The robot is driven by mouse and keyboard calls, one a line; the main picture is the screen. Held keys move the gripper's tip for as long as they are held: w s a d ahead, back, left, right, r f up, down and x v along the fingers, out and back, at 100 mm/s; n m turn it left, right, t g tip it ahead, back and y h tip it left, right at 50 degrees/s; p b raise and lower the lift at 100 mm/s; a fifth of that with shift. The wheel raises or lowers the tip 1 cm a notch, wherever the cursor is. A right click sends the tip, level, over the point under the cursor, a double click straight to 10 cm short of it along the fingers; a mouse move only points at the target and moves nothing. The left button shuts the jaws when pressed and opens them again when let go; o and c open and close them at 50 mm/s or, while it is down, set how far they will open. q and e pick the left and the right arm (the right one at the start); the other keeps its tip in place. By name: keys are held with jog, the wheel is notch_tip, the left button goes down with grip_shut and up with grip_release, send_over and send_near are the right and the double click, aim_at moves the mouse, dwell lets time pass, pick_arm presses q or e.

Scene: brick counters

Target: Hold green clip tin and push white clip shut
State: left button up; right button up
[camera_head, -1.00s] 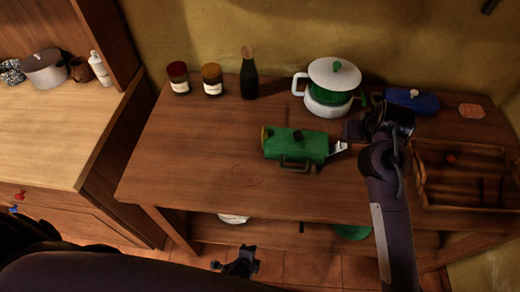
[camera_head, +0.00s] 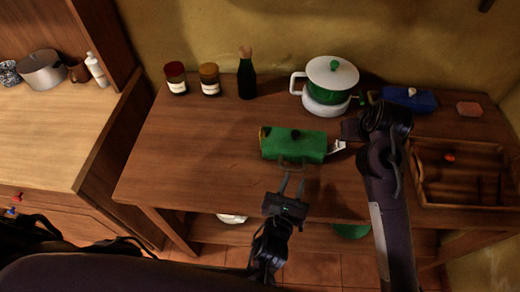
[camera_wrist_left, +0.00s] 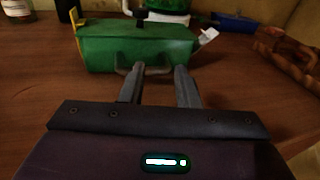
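The green clip tin (camera_head: 293,144) lies on the wooden counter, with a dark knob on top and a handle on its near side. Its white clip (camera_head: 336,147) sticks out at the right end, angled outward. The tin (camera_wrist_left: 140,48) and clip (camera_wrist_left: 208,37) also show in the left wrist view. My left gripper (camera_head: 291,183) is open and empty, fingers pointing at the handle from the near side. In the left wrist view its fingertips (camera_wrist_left: 158,70) are close to the handle; contact is unclear. My right gripper (camera_head: 352,130) is beside the clip; its fingers are hidden.
A green and white pot (camera_head: 328,90) stands behind the tin, with a blue container (camera_head: 408,99) to its right. A wooden tray (camera_head: 460,195) is at the right. Two jars and a dark bottle (camera_head: 247,78) stand at the back left. The counter's left part is clear.

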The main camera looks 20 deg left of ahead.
pick_arm(q)
jog(key=w+a+y, duration=0.1)
jog(key=w+a, duration=0.1)
jog(key=a, duration=0.2)
jog(key=w+a+r+n+y, duration=0.1)
jog(key=w+a, duration=0.1)
jog(key=a, duration=0.1)
jog(key=w+a+r+n+y, duration=0.1)
jog(key=w+a+y, duration=0.1)
jog(key=a, duration=0.2)
jog(key=shift+w+a+t, duration=0.3)
jog(key=shift+t, duration=0.1)
jog(key=shift+w+a, duration=0.2)
jog(key=shift+w, duration=1.1)
jog(key=shift+w+a, duration=0.25)
jog(key=shift+w, duration=1)
jog(key=shift+w+a, duration=0.2)
jog(key=shift+w, duration=1.1)
pick_arm(e)
jog(key=shift+s, duration=0.1)
jog(key=shift+r, duration=0.1)
